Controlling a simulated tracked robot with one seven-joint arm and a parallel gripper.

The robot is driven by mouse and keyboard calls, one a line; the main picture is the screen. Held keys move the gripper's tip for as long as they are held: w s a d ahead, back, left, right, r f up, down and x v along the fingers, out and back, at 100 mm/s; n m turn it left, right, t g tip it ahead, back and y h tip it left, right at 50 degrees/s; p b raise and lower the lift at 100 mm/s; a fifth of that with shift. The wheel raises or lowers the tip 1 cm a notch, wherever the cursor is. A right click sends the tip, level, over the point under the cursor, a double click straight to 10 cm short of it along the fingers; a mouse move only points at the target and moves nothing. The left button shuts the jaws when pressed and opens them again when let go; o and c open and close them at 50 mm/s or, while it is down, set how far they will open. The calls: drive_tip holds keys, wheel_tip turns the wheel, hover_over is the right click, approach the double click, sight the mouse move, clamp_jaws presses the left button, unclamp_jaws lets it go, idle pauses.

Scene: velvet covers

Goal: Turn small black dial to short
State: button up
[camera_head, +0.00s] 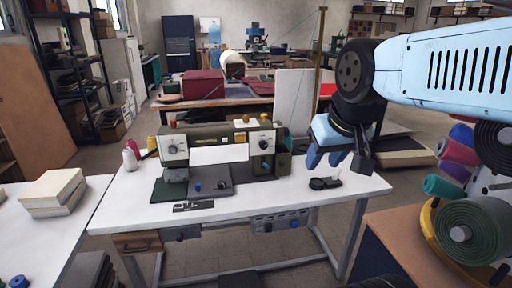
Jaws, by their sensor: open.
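A green sewing machine (222,152) stands on the white table. Its front has a round dial at the left (174,149) and another at the right (264,146), both with pale plates and small dark centres. A control panel (280,223) under the table's front edge also carries small knobs. I cannot tell which of these is the small black dial, and no lettering such as "short" is readable. My gripper (337,163) hangs open and empty above the right part of the table, right of the machine and apart from it.
A small dark object (324,183) lies on the table below my gripper. Thread cones (131,158) stand left of the machine. Rolls of fabric (468,232) stand at the far right, and a stack of pale blocks (53,190) sits at the left.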

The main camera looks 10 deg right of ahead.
drive_tip(key=shift+o, duration=1.2)
drive_tip(key=shift+w+d, duration=0.15)
drive_tip(key=shift+w, duration=0.05)
drive_tip(key=shift+o, duration=0.7)
drive_tip(key=w+f+t, duration=0.2)
drive_tip(key=w, duration=0.9)
drive_tip(key=shift+w+a+f, duration=0.3)
drive_tip(key=shift+w, duration=0.1)
drive_tip(key=t, duration=0.6)
approach(264, 147)
drive_tip(key=r+v, duration=0.1)
drive_tip(key=v, duration=0.7)
wheel_tip(264, 147, down, 8)
drive_tip(key=w+m+t, duration=0.2)
drive_tip(key=t, duration=0.2)
drive_tip(key=w, duration=1.4)
drive_tip(key=shift+r, duration=0.2)
